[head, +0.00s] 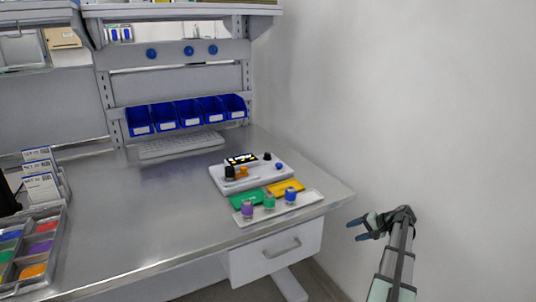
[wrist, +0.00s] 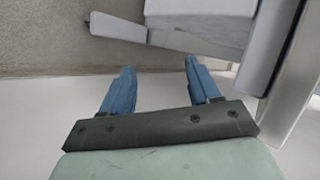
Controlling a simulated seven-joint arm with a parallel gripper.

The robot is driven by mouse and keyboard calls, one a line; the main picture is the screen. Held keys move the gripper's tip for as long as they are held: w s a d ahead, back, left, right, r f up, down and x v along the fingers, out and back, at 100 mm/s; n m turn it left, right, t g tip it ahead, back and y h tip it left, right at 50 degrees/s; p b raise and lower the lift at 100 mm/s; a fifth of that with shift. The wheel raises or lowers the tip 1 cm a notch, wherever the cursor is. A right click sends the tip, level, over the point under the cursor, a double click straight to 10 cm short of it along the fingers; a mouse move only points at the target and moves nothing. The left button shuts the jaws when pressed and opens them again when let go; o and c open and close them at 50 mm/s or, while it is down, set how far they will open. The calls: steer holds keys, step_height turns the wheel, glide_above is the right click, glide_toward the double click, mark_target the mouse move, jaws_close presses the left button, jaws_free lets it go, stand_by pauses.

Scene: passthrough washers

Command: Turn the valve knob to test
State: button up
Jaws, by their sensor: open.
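A white device (head: 254,178) sits on the right part of the steel bench top, with a small dark display, a black and orange part, a black knob (head: 267,156) and a blue knob (head: 279,166) on it. It is too small to tell which part is the valve knob or how it is set. My gripper (head: 357,229) is open and empty, off the right end of the bench and well apart from the device. In the wrist view its two blue fingers (wrist: 158,85) are spread with nothing between them. The device is not in the wrist view.
A white tray (head: 306,206) with purple, green and blue-topped containers stands before the device, beside green and yellow mats. Blue bins (head: 187,114) and a keyboard (head: 178,146) are behind. A sorting box (head: 55,246) is at left. The bench middle is clear. A wall is at right.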

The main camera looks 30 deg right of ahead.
steer(key=d+r+h, duration=0.1)
steer(key=d+r, duration=0.4)
steer(key=r, duration=0.2)
step_height(320, 180, up, 25)
steer(key=n+g+h, duration=0.4)
steer(key=n, duration=0.8)
glide_above(267, 153)
steer(key=s, duration=0.6)
steer(key=x, duration=1.3)
steer(key=shift+w+f, duration=0.15)
steer(key=shift+w, duration=0.05)
steer(key=shift+c, duration=0.2)
steer(key=c, duration=1)
